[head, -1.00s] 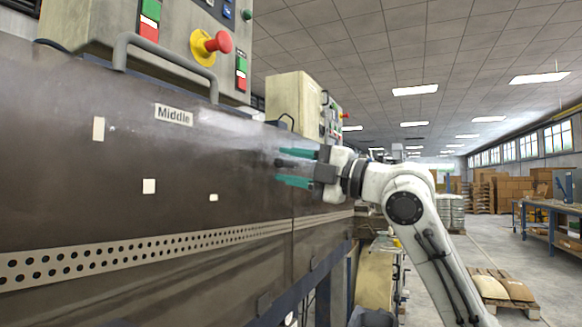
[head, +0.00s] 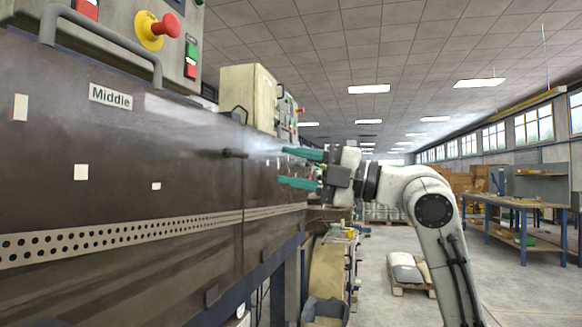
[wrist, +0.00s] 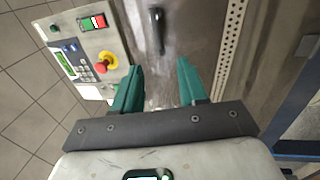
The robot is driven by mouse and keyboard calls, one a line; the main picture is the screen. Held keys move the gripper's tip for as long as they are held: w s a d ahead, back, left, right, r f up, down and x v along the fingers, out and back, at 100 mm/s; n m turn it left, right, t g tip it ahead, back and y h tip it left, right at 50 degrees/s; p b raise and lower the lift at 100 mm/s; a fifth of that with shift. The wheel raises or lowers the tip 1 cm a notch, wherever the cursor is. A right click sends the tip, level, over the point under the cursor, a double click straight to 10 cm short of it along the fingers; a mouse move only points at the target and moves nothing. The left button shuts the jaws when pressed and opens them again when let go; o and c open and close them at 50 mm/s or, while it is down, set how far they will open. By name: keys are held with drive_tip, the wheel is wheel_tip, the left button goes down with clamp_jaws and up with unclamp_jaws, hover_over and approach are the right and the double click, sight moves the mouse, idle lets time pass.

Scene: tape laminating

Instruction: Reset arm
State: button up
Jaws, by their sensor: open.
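My gripper (head: 299,168) is at the middle of the head view, in front of the large dark machine panel (head: 110,150) at left. Its two teal fingers are spread apart with nothing between them. It also shows in the wrist view (wrist: 157,88), with the fingers open toward the panel. A short dark handle (head: 235,153) sticks out of the panel, just left of the fingertips and apart from them. In the wrist view the handle (wrist: 157,30) lies beyond the gap between the fingers. A whitish haze lies between the handle and the upper finger.
A control box with a red emergency button (head: 160,30) sits on top of the panel. A second beige control box (head: 250,98) stands farther back. A blue-framed workbench (head: 525,205) is at the right. The floor between bench and machine is mostly open, with a loaded pallet (head: 408,272).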

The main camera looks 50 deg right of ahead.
idle(0.4)
drive_tip(key=w+f+m+h, duration=0.1)
drive_tip(key=w+f+m, duration=0.2)
drive_tip(key=f, duration=0.4)
drive_tip(key=w+f+m+h, duration=0.1)
drive_tip(key=w+f+m, duration=0.25)
drive_tip(key=f, duration=0.25)
drive_tip(key=a+f+m+g+h, duration=0.1)
drive_tip(key=a+f+m+g, duration=0.2)
drive_tip(key=f, duration=0.8)
drive_tip(key=a+f+m+g, duration=0.2)
drive_tip(key=a+f+m, duration=0.2)
drive_tip(key=f, duration=0.6)
drive_tip(key=a+f+m+g+h, duration=0.1)
drive_tip(key=a+f+m+g, duration=0.2)
drive_tip(key=f, duration=0.8)
drive_tip(key=s+a+f+m+g+h, duration=0.1)
drive_tip(key=s+a+f+m+g, duration=0.1)
drive_tip(key=s+a+f, duration=0.5)
drive_tip(key=s+a+f+m+g, duration=0.1)
drive_tip(key=s+f+m+g, duration=0.15)
drive_tip(key=s+f, duration=0.55)
drive_tip(key=s+f+m+g+h, duration=0.2)
drive_tip(key=s+f+g, duration=0.4)
drive_tip(key=s+f, duration=0.6)
wheel_tip(320, 180, up, 15)
drive_tip(key=s+p, duration=0.2)
drive_tip(key=p, duration=1.1)
drive_tip(key=shift+s+r, duration=0.15)
